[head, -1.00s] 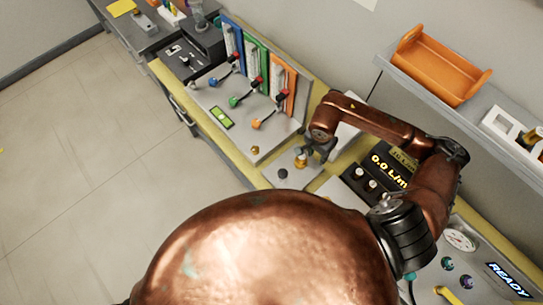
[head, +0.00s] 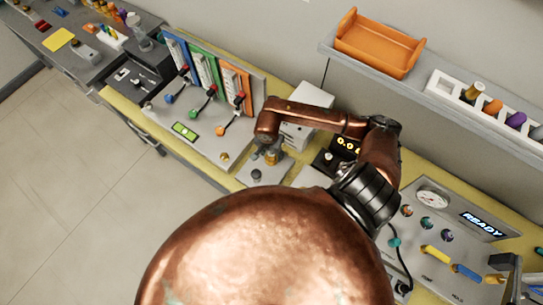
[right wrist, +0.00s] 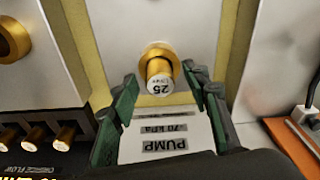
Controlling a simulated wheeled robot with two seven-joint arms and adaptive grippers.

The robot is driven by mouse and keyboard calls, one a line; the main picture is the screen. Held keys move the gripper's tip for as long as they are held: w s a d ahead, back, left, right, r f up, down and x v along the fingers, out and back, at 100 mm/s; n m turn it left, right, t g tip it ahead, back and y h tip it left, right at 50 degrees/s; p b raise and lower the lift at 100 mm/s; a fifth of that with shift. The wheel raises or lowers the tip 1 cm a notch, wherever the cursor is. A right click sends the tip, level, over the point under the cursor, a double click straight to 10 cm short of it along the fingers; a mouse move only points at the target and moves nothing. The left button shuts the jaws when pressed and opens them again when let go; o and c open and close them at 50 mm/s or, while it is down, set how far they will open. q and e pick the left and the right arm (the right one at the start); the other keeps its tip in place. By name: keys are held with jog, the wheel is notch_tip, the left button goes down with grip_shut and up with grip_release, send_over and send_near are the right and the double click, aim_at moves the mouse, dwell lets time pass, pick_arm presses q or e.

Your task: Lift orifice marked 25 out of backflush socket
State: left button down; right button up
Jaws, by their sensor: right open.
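The orifice marked 25 (right wrist: 160,78) is a small brass plug with a white end label. It sits in a round brass socket (right wrist: 152,52) on a light grey panel in the right wrist view. My right gripper (right wrist: 160,87) is open, its dark green fingertips on either side of the orifice's labelled end. I cannot tell whether either finger touches it. In the head view my right gripper (head: 268,150) points down at the panel, with brass (head: 273,158) showing beside it. My left gripper is not in view.
A white box labelled PUMP 70 kPa (right wrist: 160,137) lies below the orifice in the right wrist view. A dark block with brass fittings (right wrist: 65,137) is at lower left. In the head view, flow meters with levers (head: 208,95) stand left, and an orange tray (head: 375,45) sits on the shelf.

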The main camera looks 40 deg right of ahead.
jog(key=shift+f, duration=0.1)
grip_shut()
dwell(0.5)
